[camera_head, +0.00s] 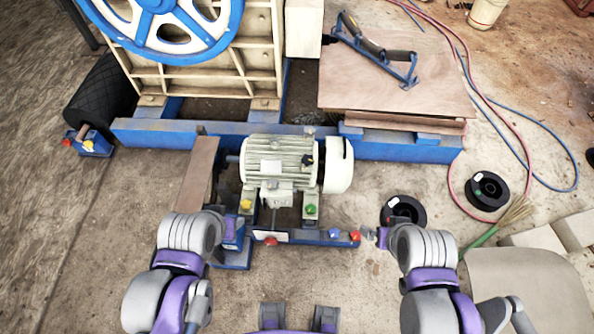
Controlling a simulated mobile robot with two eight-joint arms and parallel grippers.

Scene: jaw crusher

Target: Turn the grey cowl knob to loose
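The pale green-grey motor (277,165) sits on the blue frame at the centre, with a white cowl (338,166) on its right end. A small dark knob (307,160) shows where the motor meets the cowl; I cannot tell whether it is the grey cowl knob or which way it is set. My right gripper (374,236) is low and right of the motor, close to a red knob (355,236) on the rail and apart from the cowl. My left arm ends left of the motor; its fingers are hidden. The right fingers are too small to read.
A yellow knob (246,204) and a green knob (311,209) sit at the motor's feet. Another red knob (270,241) is on the front rail. Black discs (487,190) lie on the floor at right. The blue-spoked wheel (165,30) stands behind.

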